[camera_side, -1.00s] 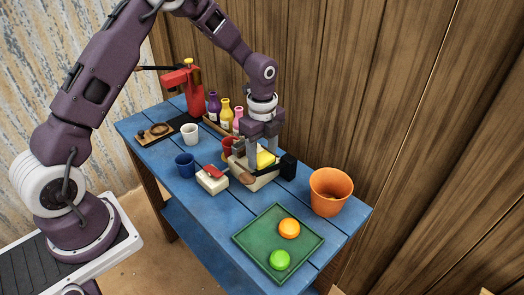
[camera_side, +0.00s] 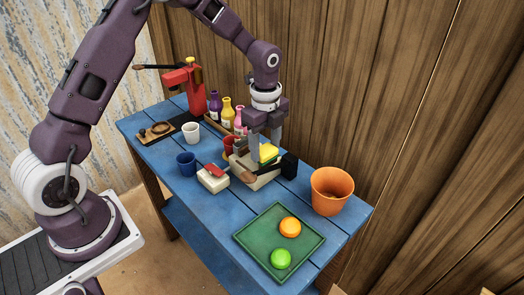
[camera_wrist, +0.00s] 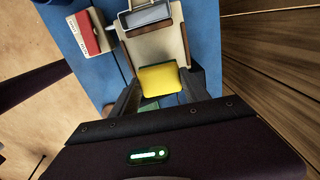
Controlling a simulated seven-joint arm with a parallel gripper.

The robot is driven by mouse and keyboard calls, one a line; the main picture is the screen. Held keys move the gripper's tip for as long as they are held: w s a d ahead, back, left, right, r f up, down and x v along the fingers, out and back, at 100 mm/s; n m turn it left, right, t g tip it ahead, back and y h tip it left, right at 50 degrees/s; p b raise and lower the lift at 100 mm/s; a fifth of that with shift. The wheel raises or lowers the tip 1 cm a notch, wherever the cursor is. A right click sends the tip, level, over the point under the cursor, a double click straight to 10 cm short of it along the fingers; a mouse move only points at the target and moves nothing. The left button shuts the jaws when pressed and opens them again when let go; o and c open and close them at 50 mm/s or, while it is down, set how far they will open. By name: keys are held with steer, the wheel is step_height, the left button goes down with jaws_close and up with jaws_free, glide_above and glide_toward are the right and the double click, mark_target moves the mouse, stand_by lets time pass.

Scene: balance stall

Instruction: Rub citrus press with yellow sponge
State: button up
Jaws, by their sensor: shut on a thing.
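The citrus press (camera_side: 196,98) is red with a long dark lever and stands at the far left end of the blue table in the side view. The yellow sponge (camera_side: 268,151) is in my gripper (camera_side: 265,147), which is shut on it. A greenish layer shows under its yellow top. The sponge (camera_wrist: 160,80) also shows between my fingers in the wrist view. It is over a cream tray-like thing (camera_wrist: 151,47) with a wooden edge; whether they touch is unclear. My gripper is well to the right of the press.
A red-and-white box (camera_side: 213,178), a blue cup (camera_side: 186,164) and a white cup (camera_side: 191,132) stand along the near side. Several bottles (camera_side: 227,112) line the back. An orange pot (camera_side: 331,190) and a green tray (camera_side: 250,238) with two round fruits occupy the right end.

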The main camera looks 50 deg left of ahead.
steer(key=shift+r, duration=2.8)
steer(key=shift+r, duration=0.1)
